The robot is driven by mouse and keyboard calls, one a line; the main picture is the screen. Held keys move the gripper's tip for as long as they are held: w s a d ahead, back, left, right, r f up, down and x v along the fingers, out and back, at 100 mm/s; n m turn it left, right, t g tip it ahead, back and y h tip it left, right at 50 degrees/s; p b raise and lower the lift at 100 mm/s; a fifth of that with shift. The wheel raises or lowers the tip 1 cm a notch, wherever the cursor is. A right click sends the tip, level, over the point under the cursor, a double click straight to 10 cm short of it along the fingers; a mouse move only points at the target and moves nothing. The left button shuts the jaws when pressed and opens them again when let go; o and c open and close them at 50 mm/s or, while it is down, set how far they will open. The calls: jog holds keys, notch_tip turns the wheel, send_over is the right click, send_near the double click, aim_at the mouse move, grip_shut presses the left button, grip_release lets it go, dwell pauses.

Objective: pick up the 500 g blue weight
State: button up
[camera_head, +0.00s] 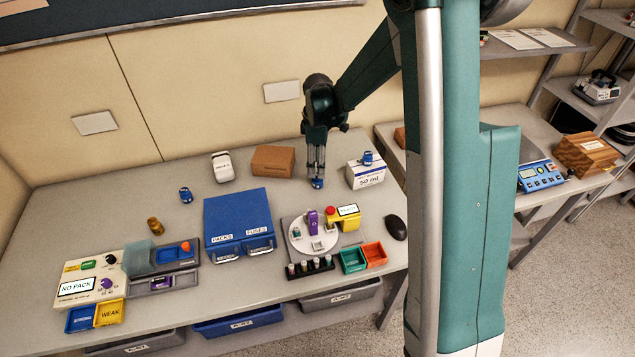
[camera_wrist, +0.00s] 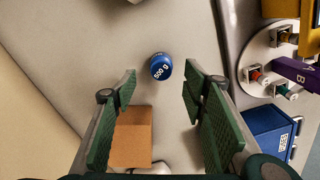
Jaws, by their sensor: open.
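The blue 500 g weight (camera_wrist: 160,67) is a small round piece with a white "500 g" label. It shows ahead of and between my fingertips in the wrist view, with clear space on both sides. In the head view a blue weight (camera_head: 317,184) stands on the table directly below my gripper (camera_head: 316,172). My gripper points down, and its two green-padded fingers are open and empty in the wrist view (camera_wrist: 159,82). Two similar blue weights show in the head view: one on the open table (camera_head: 185,195), one on top of the 50 ml box (camera_head: 366,158); their labels are too small to read.
A brown box (camera_head: 273,161) stands left of my gripper, and the white 50 ml box (camera_head: 367,178) stands to its right. A blue two-drawer case (camera_head: 238,220) and a round white dial station (camera_head: 300,243) lie nearer the front. Bare table surrounds the weight below my gripper.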

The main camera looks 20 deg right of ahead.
aim_at(318, 180)
dwell(0.3)
jog(key=shift+f, duration=1.25)
jog(key=shift+f, duration=0.2)
jog(key=shift+s+f, duration=0.1)
jog(key=shift+f, duration=2.3)
jog(key=c, duration=1.3)
jog(key=shift+r, duration=0.15)
